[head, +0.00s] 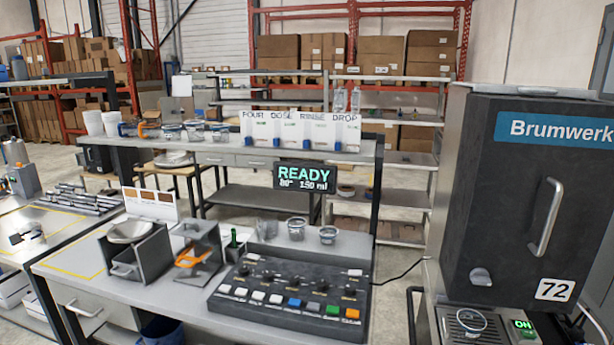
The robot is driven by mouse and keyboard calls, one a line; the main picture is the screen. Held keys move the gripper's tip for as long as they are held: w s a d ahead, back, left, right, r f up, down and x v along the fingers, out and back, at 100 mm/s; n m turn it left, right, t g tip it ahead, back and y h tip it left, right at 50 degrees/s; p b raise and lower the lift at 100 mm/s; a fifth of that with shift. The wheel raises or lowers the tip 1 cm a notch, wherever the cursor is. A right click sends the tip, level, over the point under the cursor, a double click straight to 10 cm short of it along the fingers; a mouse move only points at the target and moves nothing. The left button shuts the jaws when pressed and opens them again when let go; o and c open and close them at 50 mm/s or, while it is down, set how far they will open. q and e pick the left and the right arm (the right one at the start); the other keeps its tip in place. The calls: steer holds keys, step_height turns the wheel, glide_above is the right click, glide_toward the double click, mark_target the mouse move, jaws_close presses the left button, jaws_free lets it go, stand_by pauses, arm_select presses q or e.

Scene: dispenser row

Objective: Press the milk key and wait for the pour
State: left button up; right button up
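A dark key panel (262,308) lies on the grey bench in front of me, with knobs at the back and a front row of keys. Several keys are white (258,296); others are blue (295,302), grey (314,306), green (333,310) and orange (352,313). Key labels are too small to read, so I cannot tell which is milk. A black display (305,177) behind the panel reads "READY", what looks like "80°", and "150 ml". Clear cups (296,228) stand behind the panel; I cannot tell whether they hold anything. Neither gripper is in view.
A dark Brumwerk machine (530,200) marked 72 stands at right, with a green "ON" light (523,326) below. Left of the panel are a grey bin (137,257) and a holder with an orange item (192,256). A shelf behind carries four labelled white dispensers (300,130).

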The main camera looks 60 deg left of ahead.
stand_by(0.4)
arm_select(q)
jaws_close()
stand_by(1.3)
